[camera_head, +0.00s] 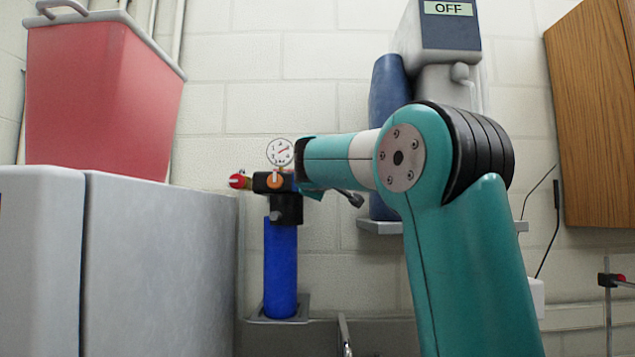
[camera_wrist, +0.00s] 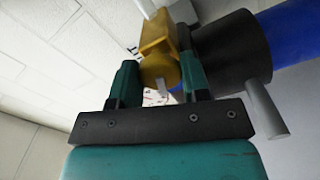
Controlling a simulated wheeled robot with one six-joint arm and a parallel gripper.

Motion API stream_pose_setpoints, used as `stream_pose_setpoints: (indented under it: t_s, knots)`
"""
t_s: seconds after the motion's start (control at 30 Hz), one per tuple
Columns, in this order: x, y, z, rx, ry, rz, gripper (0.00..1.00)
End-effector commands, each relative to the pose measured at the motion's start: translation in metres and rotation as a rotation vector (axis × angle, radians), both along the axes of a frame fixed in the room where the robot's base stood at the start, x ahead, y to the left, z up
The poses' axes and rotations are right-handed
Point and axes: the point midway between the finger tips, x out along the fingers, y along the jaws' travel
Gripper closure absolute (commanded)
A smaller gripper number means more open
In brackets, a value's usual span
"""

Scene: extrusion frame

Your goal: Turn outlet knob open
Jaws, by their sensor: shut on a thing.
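A valve assembly (camera_head: 272,184) sits on top of an upright blue cylinder (camera_head: 280,268) by the wall. It carries a red knob (camera_head: 238,181) at left, an orange round knob (camera_head: 275,181) in front and a white gauge (camera_head: 280,152) on top. My gripper (camera_head: 310,185) reaches its right side; the arm hides that side. In the wrist view, my gripper (camera_wrist: 160,80) has its two teal fingers on either side of a yellow knob (camera_wrist: 158,70), shut on it. A yellow block (camera_wrist: 158,35) sits behind it. Which way the knob is turned is unclear.
A grey cabinet (camera_head: 160,265) with a red bin (camera_head: 100,95) on top stands close at left. A device (camera_head: 445,30) showing OFF hangs on the wall behind my arm. A wooden cabinet (camera_head: 595,110) is at right. A grey rod (camera_wrist: 265,108) sticks out near my right finger.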

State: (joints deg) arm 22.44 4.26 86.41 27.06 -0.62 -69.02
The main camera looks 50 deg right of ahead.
Motion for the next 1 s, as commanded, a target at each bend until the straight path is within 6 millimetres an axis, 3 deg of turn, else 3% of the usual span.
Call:
stream_pose_setpoints:
  t_s: [0.5,1.0]
  knots:
    - [-0.0002,-0.0002,-0.0006,-0.209,0.248,0.0,0.81]
    - [-0.0001,-0.0002,-0.0011,-0.244,0.29,0.0,0.81]
